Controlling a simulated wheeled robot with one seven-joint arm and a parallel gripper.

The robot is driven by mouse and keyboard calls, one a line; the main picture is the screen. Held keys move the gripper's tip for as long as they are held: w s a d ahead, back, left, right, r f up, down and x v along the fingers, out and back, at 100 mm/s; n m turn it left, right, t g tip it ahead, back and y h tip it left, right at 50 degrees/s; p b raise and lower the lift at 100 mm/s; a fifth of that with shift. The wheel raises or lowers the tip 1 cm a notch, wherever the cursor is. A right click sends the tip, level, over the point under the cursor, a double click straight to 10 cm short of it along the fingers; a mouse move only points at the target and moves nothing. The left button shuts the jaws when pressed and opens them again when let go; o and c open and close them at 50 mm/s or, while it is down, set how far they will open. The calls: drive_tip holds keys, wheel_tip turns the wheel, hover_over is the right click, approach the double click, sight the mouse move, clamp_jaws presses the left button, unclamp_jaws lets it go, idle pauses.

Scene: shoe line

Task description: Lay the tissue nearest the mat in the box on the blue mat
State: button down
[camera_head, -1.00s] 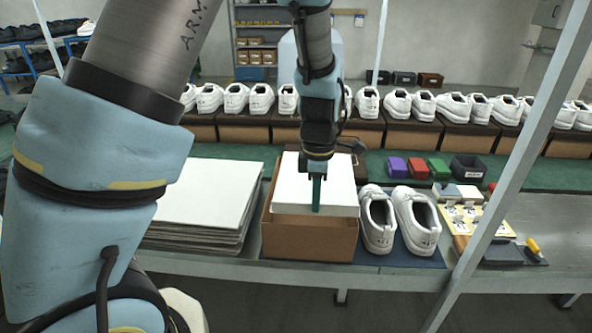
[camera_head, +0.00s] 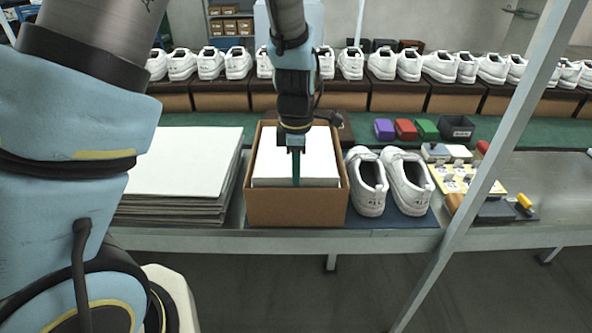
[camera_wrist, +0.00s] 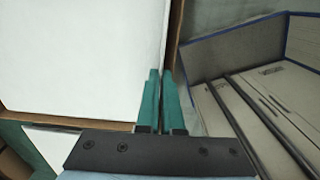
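The brown open box (camera_head: 296,209) stands on the left part of the blue mat (camera_head: 395,218). A white sheet-like piece (camera_head: 296,160), which I take as the tissue, lies inside the box's rim. It also fills the upper left of the wrist view (camera_wrist: 80,60). My gripper (camera_head: 296,180) points down at the tissue's front edge. In the wrist view, my teal fingers (camera_wrist: 162,85) are close together with the tissue's edge between them. How deep the tissue sits is hard to tell.
A stack of white-topped sheets (camera_head: 185,165) is left of the box. A pair of white shoes (camera_head: 390,182) stands to its right on the mat. Small coloured boxes (camera_head: 405,129) and a diagonal post (camera_head: 490,165) are further right. A row of shoes runs behind.

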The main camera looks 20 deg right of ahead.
sight(296, 188)
wheel_tip(296, 188, down, 4)
drive_tip(key=shift+f+b, duration=0.2)
drive_tip(key=shift+b, duration=0.9)
drive_tip(key=shift+s+a+f+b, duration=0.2)
drive_tip(key=shift+f+b, duration=0.3)
drive_tip(key=shift+f, duration=0.25)
drive_tip(key=f, duration=0.1)
drive_tip(key=f+b, duration=0.1)
drive_tip(key=f, duration=0.1)
drive_tip(key=shift+w+d, duration=0.15)
drive_tip(key=shift+d, duration=0.1)
drive_tip(key=shift+a+f+b, duration=0.1)
drive_tip(key=shift+a+b, duration=0.05)
drive_tip(key=shift+b, duration=0.25)
drive_tip(key=shift+f, duration=0.4)
drive_tip(key=shift+f+b, duration=0.5)
drive_tip(key=shift+f, duration=0.2)
drive_tip(key=c, duration=1.5)
unclamp_jaws()
drive_tip(key=o, duration=0.5)
